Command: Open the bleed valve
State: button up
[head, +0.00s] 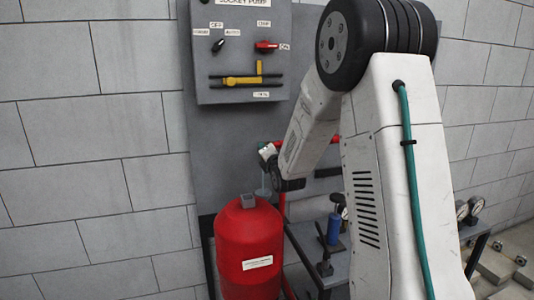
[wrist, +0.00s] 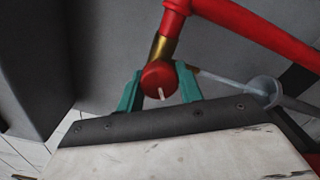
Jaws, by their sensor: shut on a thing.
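The bleed valve shows in the wrist view as a round red knob (wrist: 158,77) with a short white mark on its face. A brass neck (wrist: 161,47) joins it to a red pipe (wrist: 235,24). My gripper (wrist: 160,84) has its two teal fingers on either side of the knob, shut on it. The white mark points down and slightly right. In the head view my gripper (head: 266,152) is at the panel's lower part, above and right of the red tank; my own arm hides most of the valve there.
A red tank (head: 248,245) stands below my gripper. The grey panel (head: 240,130) carries a control box with a yellow lever (head: 242,80) and a red switch (head: 266,45). A bench with a blue cylinder (head: 333,229) and gauges (head: 475,204) is to the right.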

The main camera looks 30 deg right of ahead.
jog(key=shift+f+n, duration=0.15)
jog(key=shift+n, duration=1.95)
jog(key=o, duration=1)
jog(key=shift+s, duration=0.15)
jog(key=v, duration=0.7)
jog(key=shift+s+a, duration=0.1)
jog(key=shift+s, duration=0.2)
